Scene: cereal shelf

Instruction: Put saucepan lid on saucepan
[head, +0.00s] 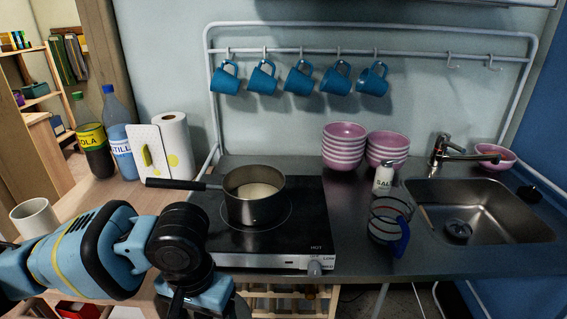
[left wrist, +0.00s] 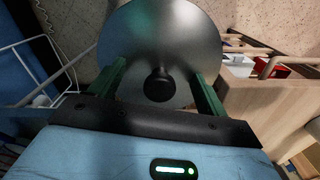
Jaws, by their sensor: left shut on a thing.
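The saucepan (head: 254,206) stands on the hob, dark with a black handle pointing left; it is uncovered and holds something pale. The saucepan lid (left wrist: 165,35) is a round grey disc with a black knob (left wrist: 160,85), seen in the left wrist view. My left gripper (left wrist: 158,70) is shut on the lid, its green fingers on either side of the knob. In the head view my left arm is at the lower left, in front of the hob; its fingers and the lid are below the picture edge. My right gripper is not in view.
Blue mugs (head: 299,79) hang above. A paper roll (head: 175,142), bottles (head: 118,135) and a white mug (head: 36,218) are left.

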